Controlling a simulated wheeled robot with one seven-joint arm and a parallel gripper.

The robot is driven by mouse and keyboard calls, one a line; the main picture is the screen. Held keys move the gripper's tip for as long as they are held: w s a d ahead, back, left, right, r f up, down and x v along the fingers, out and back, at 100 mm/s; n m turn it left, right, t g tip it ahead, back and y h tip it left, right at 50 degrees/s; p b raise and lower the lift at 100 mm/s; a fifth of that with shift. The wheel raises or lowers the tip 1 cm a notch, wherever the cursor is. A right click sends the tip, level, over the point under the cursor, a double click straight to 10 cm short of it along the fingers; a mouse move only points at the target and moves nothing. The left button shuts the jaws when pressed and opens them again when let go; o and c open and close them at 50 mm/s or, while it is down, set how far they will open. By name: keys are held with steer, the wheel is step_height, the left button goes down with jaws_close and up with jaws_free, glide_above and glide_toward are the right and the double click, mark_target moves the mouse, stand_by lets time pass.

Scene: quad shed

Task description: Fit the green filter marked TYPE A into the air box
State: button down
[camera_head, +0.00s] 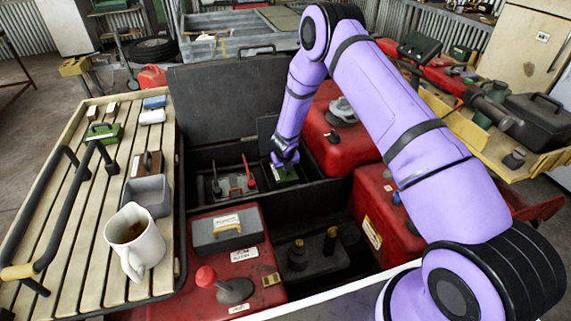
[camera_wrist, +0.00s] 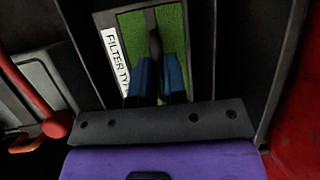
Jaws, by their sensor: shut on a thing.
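A green filter (camera_wrist: 174,38) with a dark frame and a central dark handle is in the wrist view. Its white label (camera_wrist: 115,62) reads "FILTER TY"; the rest is hidden. My gripper (camera_wrist: 160,85) is shut on the handle, with a blue fingertip on either side. In the head view my gripper (camera_head: 286,158) points down, and the filter's green (camera_head: 288,174) shows just below it. The filter is within the mouth of the black air box (camera_head: 318,170), between its dark walls. I cannot tell whether it sits flat on the bottom. The box's dark lid (camera_head: 266,131) stands open behind.
A battery (camera_head: 232,184) with red clamps stands left of the box. Another green piece (camera_head: 103,132) lies on the slatted rack (camera_head: 75,215), with a grey tray (camera_head: 148,193) and a mug (camera_head: 136,241). Red tanks (camera_head: 341,135) flank the bay on the right.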

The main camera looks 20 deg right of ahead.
steer(key=shift+f, duration=2.05)
steer(key=c, duration=1.1)
jaws_free()
steer(key=v, duration=1.1)
steer(key=shift+w, duration=0.1)
